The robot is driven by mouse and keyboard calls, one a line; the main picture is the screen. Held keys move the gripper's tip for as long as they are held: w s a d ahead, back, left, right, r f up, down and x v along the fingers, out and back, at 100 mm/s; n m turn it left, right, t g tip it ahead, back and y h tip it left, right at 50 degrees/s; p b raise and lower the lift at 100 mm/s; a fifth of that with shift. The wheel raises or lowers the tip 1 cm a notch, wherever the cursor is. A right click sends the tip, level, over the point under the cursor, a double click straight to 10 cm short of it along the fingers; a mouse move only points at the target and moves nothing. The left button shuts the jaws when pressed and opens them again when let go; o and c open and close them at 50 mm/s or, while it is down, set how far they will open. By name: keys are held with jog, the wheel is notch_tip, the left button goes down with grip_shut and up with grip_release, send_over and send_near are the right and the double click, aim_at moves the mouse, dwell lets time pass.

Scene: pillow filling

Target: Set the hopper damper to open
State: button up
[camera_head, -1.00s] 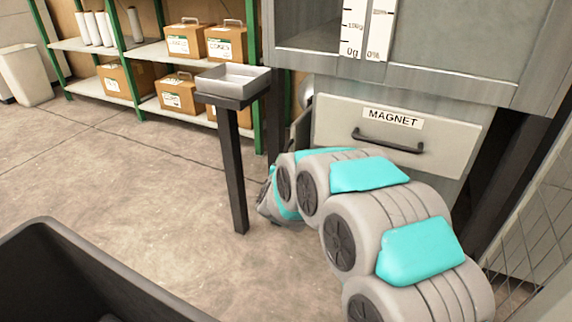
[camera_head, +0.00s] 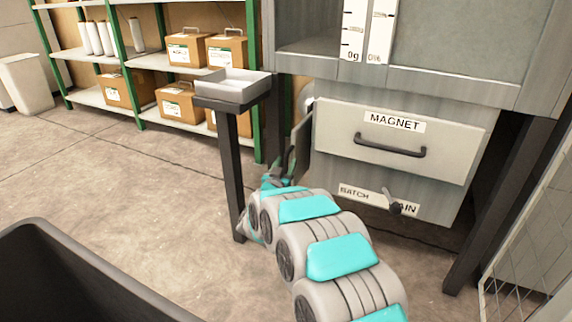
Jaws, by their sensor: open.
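The grey hopper housing (camera_head: 455,55) fills the upper right, with a drawer marked MAGNET (camera_head: 340,125) below it. No part is clearly marked as the hopper damper. My gripper (camera_head: 286,160) is at the left side of the housing, beside a narrow grey plate (camera_head: 302,135) that stands out there. Its dark fingers are small and partly hidden by my arm. It looks open, and I cannot tell whether it touches the plate.
A grey tray on a dark post (camera_head: 230,160) stands just left of my gripper. A black bin (camera_head: 70,270) is at the lower left, and a mesh panel (camera_head: 525,265) at the right. Shelves with boxes (camera_head: 178,103) stand behind.

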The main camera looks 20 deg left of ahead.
jog(key=shift+w, duration=0.4)
jog(key=shift+c, duration=0.2)
grip_shut()
dwell(1.1)
